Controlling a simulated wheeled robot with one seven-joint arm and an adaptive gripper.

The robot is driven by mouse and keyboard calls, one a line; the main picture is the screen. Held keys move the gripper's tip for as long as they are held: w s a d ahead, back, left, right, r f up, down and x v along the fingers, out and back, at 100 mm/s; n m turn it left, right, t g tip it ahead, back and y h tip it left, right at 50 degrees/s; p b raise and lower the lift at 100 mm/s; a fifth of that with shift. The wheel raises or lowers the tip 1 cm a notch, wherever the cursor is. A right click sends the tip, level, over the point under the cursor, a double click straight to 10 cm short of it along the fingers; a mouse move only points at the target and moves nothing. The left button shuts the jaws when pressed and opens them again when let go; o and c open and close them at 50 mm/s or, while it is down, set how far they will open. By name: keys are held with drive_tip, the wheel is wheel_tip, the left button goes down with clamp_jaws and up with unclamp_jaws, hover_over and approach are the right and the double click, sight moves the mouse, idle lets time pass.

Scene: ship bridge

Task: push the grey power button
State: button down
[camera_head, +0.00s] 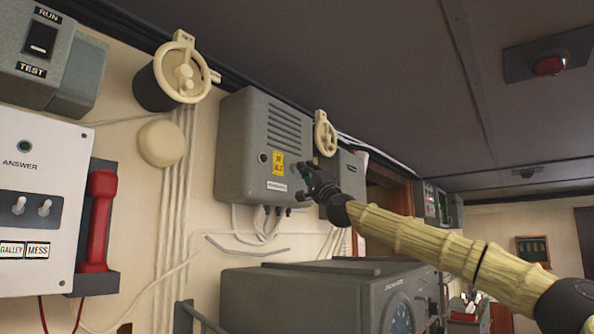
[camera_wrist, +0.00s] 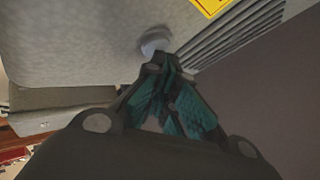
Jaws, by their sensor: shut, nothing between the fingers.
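The grey wall box (camera_head: 235,150) carries louvres and a yellow label. In the wrist view a round pale-grey button (camera_wrist: 153,40) with a darker blurred surround sits on the box face (camera_wrist: 80,40), near the louvres. I take it to be the power button. My gripper (camera_head: 300,180) is at the right part of the box front in the head view, hiding the button there. In the wrist view my gripper (camera_wrist: 162,60) is shut and empty, its fingertips right at the button's lower edge. Whether they touch it I cannot tell.
The yellow label (camera_head: 278,163) and a dark round fitting (camera_head: 263,158) are on the same box face. A cream valve wheel (camera_head: 325,134) and a smaller grey box (camera_head: 352,172) are to the right. A large grey console (camera_head: 300,295) stands below.

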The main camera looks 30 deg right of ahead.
drive_tip(key=shift+s+d, duration=0.1)
drive_tip(key=shift+s, duration=0.1)
drive_tip(key=s+d+b, duration=0.2)
drive_tip(key=s+b, duration=0.1)
drive_tip(key=s, duration=0.2)
drive_tip(key=shift+s+d, duration=0.2)
drive_tip(key=shift+s, duration=0.1)
idle(0.4)
